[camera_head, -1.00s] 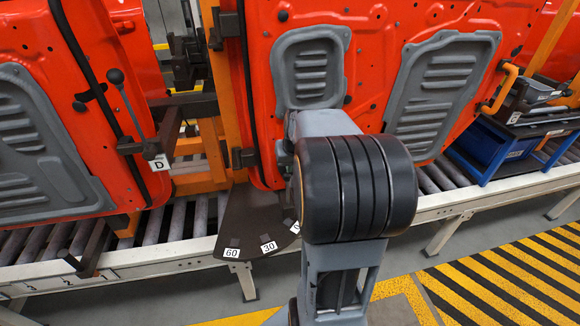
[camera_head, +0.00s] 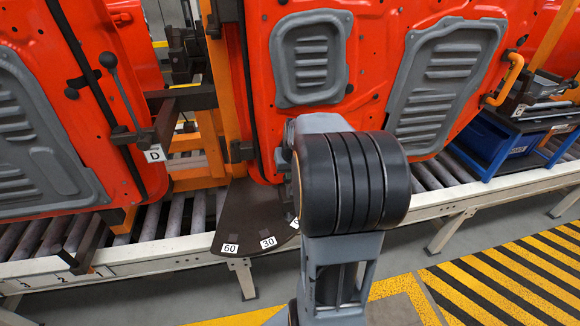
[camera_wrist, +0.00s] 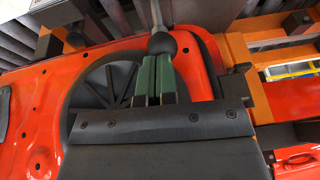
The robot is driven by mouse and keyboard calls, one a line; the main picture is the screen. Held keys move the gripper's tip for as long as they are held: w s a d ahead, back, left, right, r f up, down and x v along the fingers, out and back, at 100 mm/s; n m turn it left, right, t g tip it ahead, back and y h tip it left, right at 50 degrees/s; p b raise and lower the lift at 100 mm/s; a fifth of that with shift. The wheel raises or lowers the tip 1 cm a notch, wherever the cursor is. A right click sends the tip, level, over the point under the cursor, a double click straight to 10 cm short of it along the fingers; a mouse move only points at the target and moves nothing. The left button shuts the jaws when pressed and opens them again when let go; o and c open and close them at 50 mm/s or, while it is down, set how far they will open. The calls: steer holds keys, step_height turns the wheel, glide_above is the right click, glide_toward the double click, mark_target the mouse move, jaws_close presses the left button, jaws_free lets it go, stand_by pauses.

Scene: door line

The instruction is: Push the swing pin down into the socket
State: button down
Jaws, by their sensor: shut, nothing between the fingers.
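My gripper (camera_wrist: 153,78) shows in the wrist view with its green fingers together and nothing between them. A dark ball knob (camera_wrist: 162,43) on a pale rod (camera_wrist: 156,14) is just beyond the fingertips; I cannot tell whether they touch. This may be the swing pin. No socket can be made out clearly. In the head view my arm hides the gripper and that knob. Another black-knobbed lever (camera_head: 118,85) stands by the left red door, above a bracket labelled D (camera_head: 154,154).
A dark fan-shaped plate (camera_head: 245,215) marked 30 and 60 lies below the right red door (camera_head: 380,45). A roller conveyor (camera_head: 205,205) runs beneath the doors. A blue bin (camera_head: 500,140) stands at the right. Striped floor (camera_head: 515,275) in front is clear.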

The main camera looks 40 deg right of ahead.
steer(key=shift+s+f, duration=0.15)
steer(key=shift+f, duration=0.15)
steer(key=shift+a, duration=0.1)
steer(key=d+p+v, duration=0.1)
steer(key=p+v, duration=0.1)
steer(key=v, duration=1.2)
steer(key=shift+w+r, duration=0.3)
steer(key=shift+r, duration=0.05)
steer(key=s+a+f+n, duration=0.2)
steer(key=s+a+f, duration=0.1)
steer(key=a, duration=0.7)
steer(key=s+a+f+n+y, duration=0.1)
steer(key=s+a+f+n, duration=0.2)
steer(key=a, duration=0.7)
steer(key=shift+s+a+f, duration=0.25)
steer(key=shift+s+f, duration=0.45)
steer(key=shift+s, duration=0.2)
steer(key=shift+d, duration=0.15)
